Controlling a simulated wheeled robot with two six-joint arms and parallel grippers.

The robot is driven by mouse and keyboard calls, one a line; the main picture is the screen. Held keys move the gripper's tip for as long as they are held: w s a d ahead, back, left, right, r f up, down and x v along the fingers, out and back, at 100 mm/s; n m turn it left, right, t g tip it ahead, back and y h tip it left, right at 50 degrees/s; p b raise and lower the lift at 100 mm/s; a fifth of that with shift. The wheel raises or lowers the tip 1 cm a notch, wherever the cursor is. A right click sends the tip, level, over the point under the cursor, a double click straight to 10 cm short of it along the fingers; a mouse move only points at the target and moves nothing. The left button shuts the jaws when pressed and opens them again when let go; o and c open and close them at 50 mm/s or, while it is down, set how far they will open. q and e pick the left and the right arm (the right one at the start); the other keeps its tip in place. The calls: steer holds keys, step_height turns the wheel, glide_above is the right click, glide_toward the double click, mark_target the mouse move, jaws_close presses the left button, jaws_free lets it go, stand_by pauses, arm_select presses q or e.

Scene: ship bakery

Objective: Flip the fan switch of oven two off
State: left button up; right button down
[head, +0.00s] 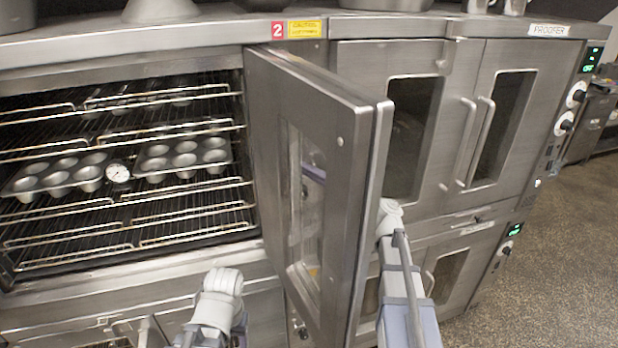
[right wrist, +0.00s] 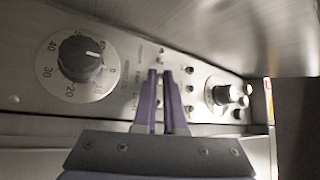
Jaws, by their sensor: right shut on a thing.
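Oven two has a red "2" label (head: 278,30) above its opening. Its door (head: 340,130) stands open toward me in the head view. My right arm reaches in behind this door, which hides the hand there. In the right wrist view, my right gripper (right wrist: 160,74) is shut at the control panel (right wrist: 125,50), between a large timer dial (right wrist: 82,62) and a smaller knob (right wrist: 222,95). The small fan switch between the fingertips is mostly hidden, so its position cannot be read. My left arm shows low in the head view, without its gripper.
Muffin tins (head: 62,176) and a round thermometer (head: 118,172) sit on the oven racks (head: 60,243). The closed proofer (head: 500,60) stands to the right. Small round lamps or buttons (right wrist: 189,90) lie close right of the fingers. Floor (head: 570,250) is clear at far right.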

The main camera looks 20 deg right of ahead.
stand_by(0.3)
steer(key=c, duration=1)
jaws_free()
steer(key=shift+f, duration=0.1)
steer(key=b+v, duration=0.3)
steer(key=v, duration=0.4)
steer(key=shift+s+d+f, duration=0.2)
steer(key=shift+d, duration=0.05)
